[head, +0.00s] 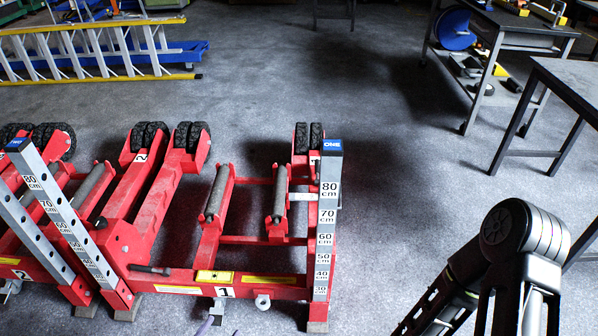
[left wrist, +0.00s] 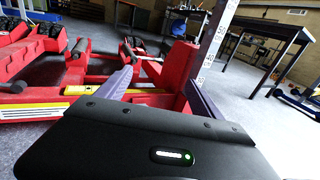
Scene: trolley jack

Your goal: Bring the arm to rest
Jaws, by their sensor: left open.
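The red trolley jack (head: 262,280) stands on the grey floor, with two grey rollers (head: 217,192), black wheels (head: 308,136) and an upright silver post (head: 327,230) marked in centimetres. My left gripper (head: 220,329) barely shows at the bottom edge of the head view, as purple fingertips in front of the jack's lower bar. In the left wrist view its two purple fingers (left wrist: 159,76) are spread apart, with nothing seen between them but the jack behind. Whether they touch the jack cannot be told. My right arm shows at lower right in the head view; its gripper is out of view.
More red jack frames (head: 130,235) stand on the left. A yellow ladder (head: 95,52) lies behind them. Dark tables (head: 575,85) stand at right, one with a blue reel (head: 455,28). The floor between jack and tables is clear.

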